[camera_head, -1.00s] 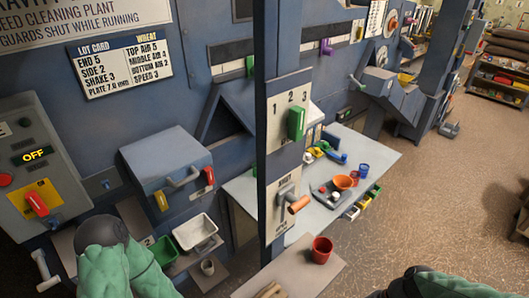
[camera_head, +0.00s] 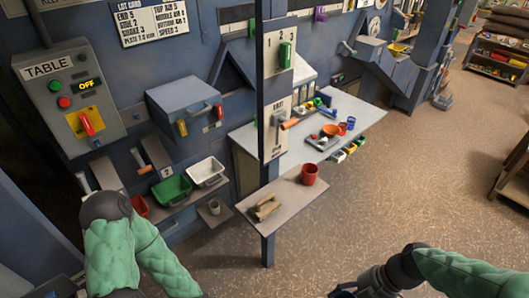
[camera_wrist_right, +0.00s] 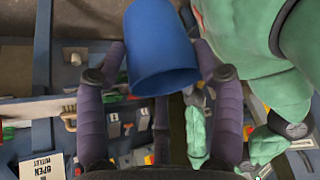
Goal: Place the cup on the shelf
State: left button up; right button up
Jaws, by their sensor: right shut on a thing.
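A blue cup (camera_wrist_right: 160,50) shows large in the right wrist view, tilted, with its wide end towards the camera. My right gripper (camera_wrist_right: 162,62) is shut on it, one finger on each side. In the head view my right arm enters at the bottom right, but its fingers and the cup are not clearly seen there. A small grey shelf (camera_head: 283,222) stands by the blue post in the head view. A red cup (camera_head: 309,174) stands upright at its far end, and a tan object (camera_head: 266,208) lies nearer. My left arm is at the lower left; its gripper is out of view.
A grey table (camera_head: 360,122) behind the post holds small coloured items. A green bin (camera_head: 171,190), a white bin (camera_head: 207,171) and a small grey cup (camera_head: 214,207) sit left of the shelf. The blue post (camera_head: 272,90) rises beside the shelf.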

jog(key=shift+w+a+m, duration=0.2)
jog(key=shift+w+m, duration=0.1)
jog(key=shift+w, duration=0.05)
jog(key=w+a+f+m+t+h, duration=0.2)
jog(key=w+f+m+t+h, duration=0.1)
jog(key=w+m, duration=0.6)
jog(key=w+a+f+m+t+h, duration=0.2)
jog(key=w+f+m+t+h, duration=0.1)
jog(key=w+m, duration=0.6)
jog(key=shift+w+f, duration=0.5)
jog(key=shift+w, duration=0.75)
